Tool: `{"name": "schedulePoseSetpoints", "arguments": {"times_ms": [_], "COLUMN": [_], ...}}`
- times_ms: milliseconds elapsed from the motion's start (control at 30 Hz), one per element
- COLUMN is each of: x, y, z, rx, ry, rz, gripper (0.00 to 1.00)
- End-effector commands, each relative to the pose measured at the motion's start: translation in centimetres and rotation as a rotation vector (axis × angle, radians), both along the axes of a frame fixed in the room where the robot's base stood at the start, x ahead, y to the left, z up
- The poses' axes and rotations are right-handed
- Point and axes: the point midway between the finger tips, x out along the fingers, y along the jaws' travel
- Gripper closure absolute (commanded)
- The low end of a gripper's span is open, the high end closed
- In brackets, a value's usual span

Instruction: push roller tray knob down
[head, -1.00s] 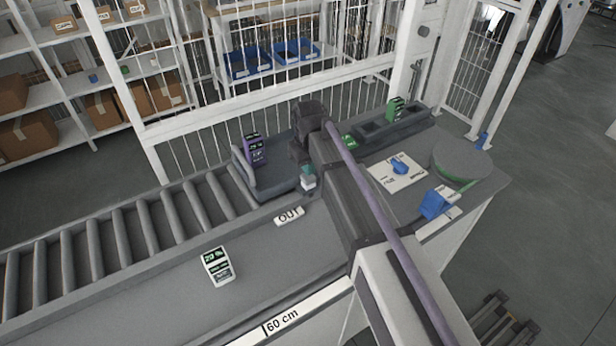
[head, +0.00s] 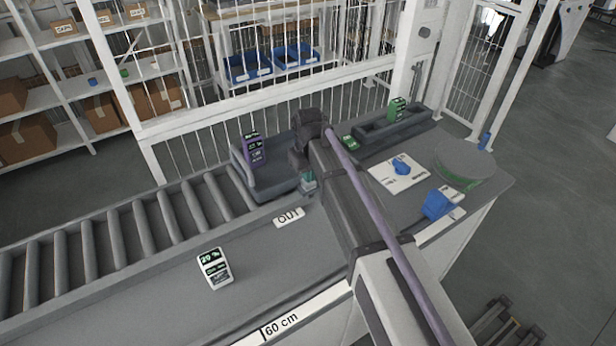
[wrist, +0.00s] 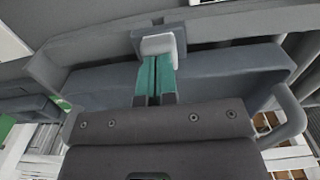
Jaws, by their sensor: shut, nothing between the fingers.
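The grey roller tray (head: 262,187) sits at the end of the roller lane, with a purple box (head: 254,149) standing in it. In the wrist view, the tray's light grey knob (wrist: 158,44) sits on a darker block at its edge. My gripper (head: 308,186) is at the tray's right front side, its teal fingers pointing down. In the wrist view, the shut fingers (wrist: 158,62) reach to the knob and overlap it; whether they press on it I cannot tell. In the head view my gripper hides the knob.
An OUT label (head: 289,217) lies just in front of the tray. To the right are a blue object on a white card (head: 401,165), a round disc (head: 464,164) and a dark trough (head: 392,129).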

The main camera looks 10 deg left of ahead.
Motion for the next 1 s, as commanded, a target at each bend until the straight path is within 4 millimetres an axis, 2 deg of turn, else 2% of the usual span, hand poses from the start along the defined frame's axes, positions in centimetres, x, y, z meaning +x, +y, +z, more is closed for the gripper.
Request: {"name": "schedulePoseSetpoints", "arguments": {"times_ms": [267,900,1000], "x": [0.0,0.0,0.0], "y": [0.0,0.0,0.0], "z": [0.7,9.1,9.3], "rx": [0.0,0.0,0.0], "ry": [0.0,0.0,0.0], "rz": [0.0,0.0,0.0], "gripper": [1.0,1.0,1.0]}}
